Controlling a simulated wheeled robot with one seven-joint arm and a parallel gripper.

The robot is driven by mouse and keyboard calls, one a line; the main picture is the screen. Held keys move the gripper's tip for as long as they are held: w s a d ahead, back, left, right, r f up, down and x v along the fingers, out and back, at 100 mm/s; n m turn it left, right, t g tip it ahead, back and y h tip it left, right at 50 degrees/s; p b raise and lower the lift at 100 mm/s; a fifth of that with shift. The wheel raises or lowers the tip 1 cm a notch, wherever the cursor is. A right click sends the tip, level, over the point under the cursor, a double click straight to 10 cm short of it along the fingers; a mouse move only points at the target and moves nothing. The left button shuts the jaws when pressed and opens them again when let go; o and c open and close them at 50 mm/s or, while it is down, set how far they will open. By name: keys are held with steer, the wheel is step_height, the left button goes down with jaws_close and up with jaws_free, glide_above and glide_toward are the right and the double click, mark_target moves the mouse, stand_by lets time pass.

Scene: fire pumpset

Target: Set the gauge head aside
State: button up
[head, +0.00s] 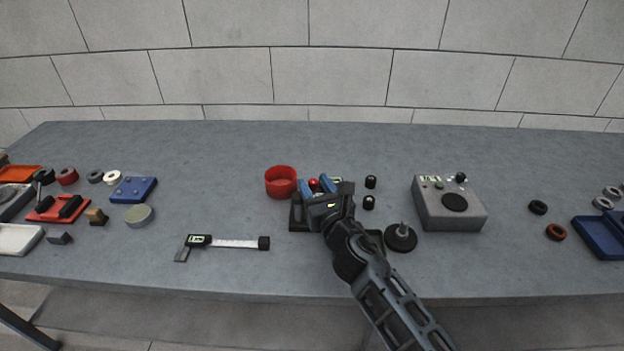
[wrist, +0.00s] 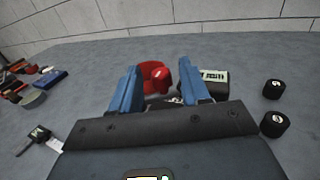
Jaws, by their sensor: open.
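My gripper (head: 318,184) is open, its two blue fingers pointing away from me over the middle of the table. A small dark unit with a pale green display, probably the gauge head (wrist: 213,76), shows just right of the right finger in the wrist view. In the head view only its top edge (head: 336,181) shows behind my gripper. A red ball-like top (head: 313,183) shows between the fingertips; I cannot tell what it belongs to. A dark base (head: 298,217) is partly hidden under my gripper. I cannot tell whether the fingers touch anything.
A red cup (head: 281,182) stands close left of my gripper. Two black knobs (head: 369,202) and a black disc with a spindle (head: 401,238) are on the right, then a grey box (head: 449,204). The table's back strip is clear.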

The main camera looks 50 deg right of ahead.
steer(key=shift+x, duration=0.75)
steer(key=shift+c, duration=0.4)
jaws_close()
